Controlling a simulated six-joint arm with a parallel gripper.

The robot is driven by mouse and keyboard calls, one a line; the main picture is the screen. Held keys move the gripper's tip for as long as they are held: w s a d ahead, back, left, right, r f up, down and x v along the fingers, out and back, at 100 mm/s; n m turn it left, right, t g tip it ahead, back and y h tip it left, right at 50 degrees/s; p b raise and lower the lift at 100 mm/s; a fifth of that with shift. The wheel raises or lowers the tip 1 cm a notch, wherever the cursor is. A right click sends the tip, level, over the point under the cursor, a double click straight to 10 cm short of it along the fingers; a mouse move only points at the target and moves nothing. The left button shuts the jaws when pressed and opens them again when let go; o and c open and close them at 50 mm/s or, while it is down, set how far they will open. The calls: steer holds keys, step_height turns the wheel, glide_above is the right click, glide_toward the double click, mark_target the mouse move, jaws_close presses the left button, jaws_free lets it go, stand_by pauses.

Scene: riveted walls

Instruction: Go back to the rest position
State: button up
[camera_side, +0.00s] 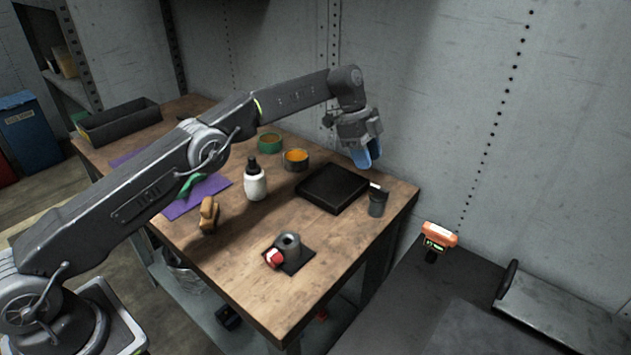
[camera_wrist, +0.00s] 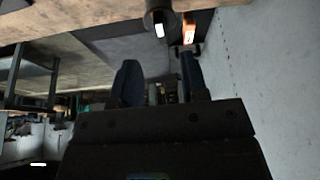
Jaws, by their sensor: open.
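My gripper (camera_side: 367,155) hangs at the end of the outstretched arm, above the far right part of the wooden table (camera_side: 235,270). Its blue fingers point down and stay clear of the things below. In the wrist view the two dark fingers of my gripper (camera_wrist: 158,85) stand apart with nothing between them. A black square tray (camera_side: 332,188) lies on the table just below and to the left of the gripper. A dark cup with a white-tipped item (camera_side: 377,201) stands at the table's right edge, below the gripper.
A white bottle (camera_side: 255,184), an orange-filled tin (camera_side: 295,159), a green tin (camera_side: 270,142), a brown brush-like item (camera_side: 209,214) and a grey cylinder (camera_side: 289,245) stand on the table. A long black bin (camera_side: 119,122) sits at the far left. A riveted wall (camera_side: 460,120) rises behind.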

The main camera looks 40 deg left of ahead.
steer(key=s+a+r+n+t+y, duration=0.1)
steer(key=s+a+r+n, duration=0.25)
steer(key=s+r, duration=0.5)
steer(key=s+a+r+n+t+y, duration=0.1)
steer(key=s+a+r+n+t, duration=0.1)
steer(key=s+r+n, duration=0.6)
steer(key=s+a+f+n+t+y, duration=0.1)
steer(key=s+a+f+n, duration=0.1)
steer(key=s, duration=1.1)
steer(key=s+a+f+n+t+y, duration=0.1)
steer(key=s+a+f+n, duration=0.1)
steer(key=s, duration=1.1)
steer(key=shift+s+f+n, duration=0.25)
steer(key=shift+f+n, duration=0.25)
steer(key=shift+n, duration=0.45)
